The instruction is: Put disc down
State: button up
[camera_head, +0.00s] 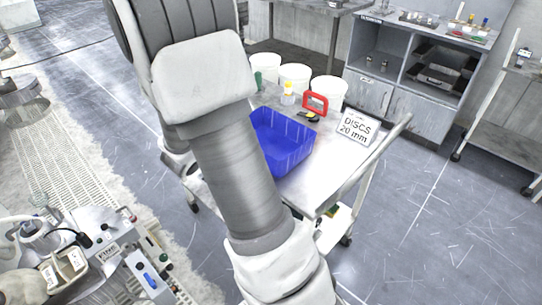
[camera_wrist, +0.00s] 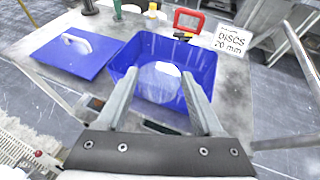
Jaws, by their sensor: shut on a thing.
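In the wrist view, my gripper (camera_wrist: 159,74) points at a blue open bin (camera_wrist: 208,62) on a cart. A pale, round disc (camera_wrist: 160,84) lies between the two fingers, its edges close to both fingertips, and my gripper is shut on it. The disc appears over the inside of the bin; its height above the bin floor is hard to tell. The bin also shows in the head view (camera_head: 290,150), partly hidden by my arm. My gripper and the disc are hidden in the head view. A sign (camera_head: 358,128) reading "DISCS 20 mm" stands to the bin's right.
A blue flat panel (camera_wrist: 72,56) with a pale piece on it lies left of the bin. A red-framed item (camera_head: 315,103), a yellow-capped bottle (camera_head: 288,93) and white buckets (camera_head: 294,75) are behind. The cart top (camera_head: 318,182) is bare at the front right.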

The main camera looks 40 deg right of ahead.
jog(key=shift+m+g+h, duration=0.3)
jog(key=shift+m+g, duration=0.3)
jog(key=shift+g, duration=0.1)
jog(key=shift+s+d+f+b, duration=0.15)
jog(key=shift+d+f+b, duration=0.4)
jog(key=shift+d+f, duration=1.55)
jog(key=shift+s+d+f+b, duration=0.15)
jog(key=shift+d+f+b, duration=0.7)
jog(key=shift+d, duration=2)
jog(key=shift+s+d+f+b, duration=0.15)
jog(key=shift+d+f+b, duration=0.05)
jog(key=shift+d+f, duration=2.05)
jog(key=shift+d+r, duration=0.2)
jog(key=shift+r, duration=0.15)
jog(key=shift+f+b, duration=0.4)
jog(key=shift+b, duration=0.05)
jog(key=shift+f+b, duration=0.3)
jog(key=shift+b, duration=0.05)
jog(key=shift+r, duration=0.1)
jog(key=o, duration=1.4)
